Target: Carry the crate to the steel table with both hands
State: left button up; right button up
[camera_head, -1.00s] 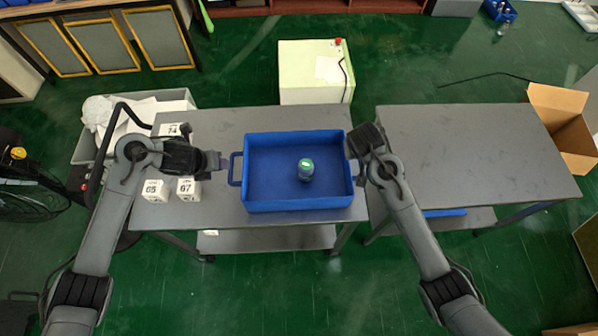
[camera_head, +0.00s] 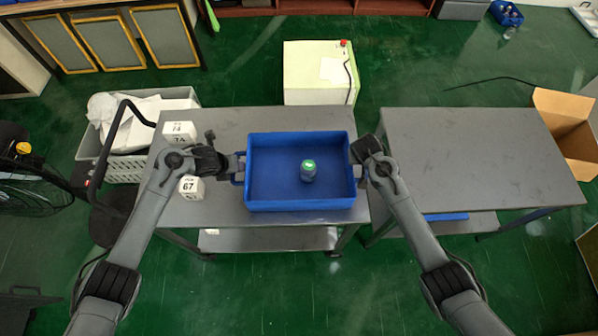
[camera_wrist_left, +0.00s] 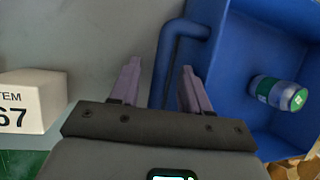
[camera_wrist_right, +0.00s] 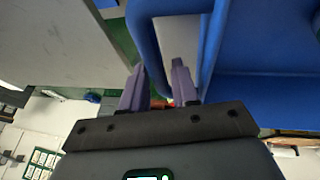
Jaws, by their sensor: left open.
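The blue crate (camera_head: 300,204) sits on the left grey metal table (camera_head: 240,120), with a small green-capped bottle (camera_head: 308,171) inside. My left gripper (camera_head: 232,165) is open at the crate's left handle. In the left wrist view its fingers (camera_wrist_left: 160,85) lie on either side of the blue handle bar (camera_wrist_left: 165,62). My right gripper (camera_head: 359,164) is at the right handle. In the right wrist view its fingers (camera_wrist_right: 158,82) stand closer together, with the handle bar (camera_wrist_right: 147,45) between them; they look shut on it, though contact is partly hidden.
A second grey table (camera_head: 470,150) stands to the right across a narrow gap, its top bare. White numbered blocks (camera_head: 191,187) lie left of the crate. A pale box (camera_head: 320,75) stands behind the left table; an open cardboard box (camera_head: 568,130) is at far right.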

pick_arm(q)
jog(key=shift+w+d+f, duration=0.1)
jog(key=shift+w+f, duration=0.05)
jog(key=shift+f, duration=0.15)
pick_arm(e)
jog(key=shift+w+f, duration=0.15)
jog(key=shift+f, duration=0.15)
pick_arm(q)
jog(key=c, duration=0.6)
pick_arm(e)
grip_shut()
pick_arm(q)
grip_shut()
jog(key=shift+r, duration=0.1)
